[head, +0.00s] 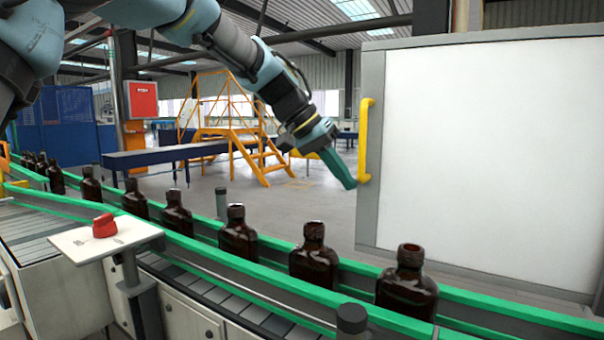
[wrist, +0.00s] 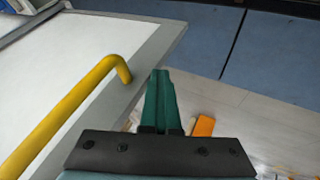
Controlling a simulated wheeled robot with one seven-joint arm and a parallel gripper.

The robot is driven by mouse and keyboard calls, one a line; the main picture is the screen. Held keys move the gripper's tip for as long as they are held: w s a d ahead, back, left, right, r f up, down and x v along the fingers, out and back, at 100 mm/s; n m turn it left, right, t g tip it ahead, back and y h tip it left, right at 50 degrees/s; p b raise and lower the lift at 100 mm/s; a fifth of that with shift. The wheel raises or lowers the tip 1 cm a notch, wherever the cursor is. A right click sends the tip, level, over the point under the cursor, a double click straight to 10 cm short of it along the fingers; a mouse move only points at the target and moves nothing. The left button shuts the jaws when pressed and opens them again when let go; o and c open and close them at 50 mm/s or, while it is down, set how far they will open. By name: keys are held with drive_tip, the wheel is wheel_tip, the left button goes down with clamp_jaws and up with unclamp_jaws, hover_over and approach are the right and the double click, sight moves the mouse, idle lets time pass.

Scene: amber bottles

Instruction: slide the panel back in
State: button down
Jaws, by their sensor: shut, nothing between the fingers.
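The panel (head: 490,150) is a large white sheet in a grey frame at the right of the head view. A yellow bar handle (head: 365,140) stands upright on its left frame edge. The panel (wrist: 60,75) and its yellow handle (wrist: 75,108) also fill the left of the wrist view. My gripper (head: 349,184) has green fingers, shut with nothing between them. In the head view its tips are just left of the handle's lower end. In the wrist view the gripper (wrist: 161,80) is beside the panel's edge, apart from the handle. Whether the tips touch the panel I cannot tell.
A conveyor with green rails (head: 190,245) and several amber bottles (head: 313,255) runs across the front, below my arm. A red button (head: 104,226) sits on a small white stand. Yellow stairs (head: 235,130) and a blue-topped bench (head: 165,155) stand behind. Open floor lies left of the panel.

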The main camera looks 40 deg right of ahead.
sight(570, 221)
drive_tip(key=s+d+p, duration=0.2)
drive_tip(key=s+d, duration=0.1)
drive_tip(key=s, duration=0.8)
drive_tip(key=s+d+p, duration=0.2)
drive_tip(key=s, duration=0.9)
drive_tip(key=s+d+p, duration=0.1)
drive_tip(key=s+d, duration=0.2)
drive_tip(key=s, duration=0.8)
drive_tip(key=shift+s+d+p, duration=0.3)
drive_tip(key=shift+d+p, duration=0.05)
drive_tip(key=shift+p, duration=0.05)
drive_tip(key=shift+s+r, duration=0.1)
